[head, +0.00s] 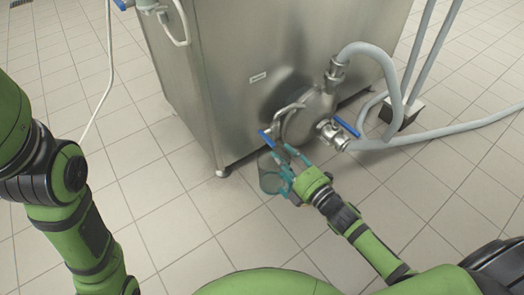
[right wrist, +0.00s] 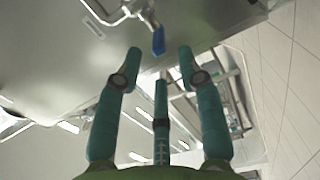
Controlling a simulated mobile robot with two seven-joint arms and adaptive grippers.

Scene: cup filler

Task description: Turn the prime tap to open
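A tap with a blue handle (head: 265,138) sits at the left of a round steel pump housing low on the steel cabinet. A second tap with a blue handle (head: 347,127) sits to the right, by the grey hose. No label shows which is the prime tap. My right gripper (head: 283,162) is just below the left tap, its teal fingers spread. In the right wrist view, the blue handle (right wrist: 158,41) hangs just beyond and between the open fingertips (right wrist: 160,60), apparently not gripped. My left arm shows at the left, but its gripper is out of view.
The steel cabinet (head: 245,50) stands behind the taps. A greyish container (head: 270,178) is on the floor, partly hidden by my right gripper. A grey hose (head: 430,133) runs right, near a pole base (head: 402,113). The tiled floor (head: 160,215) is clear at front left.

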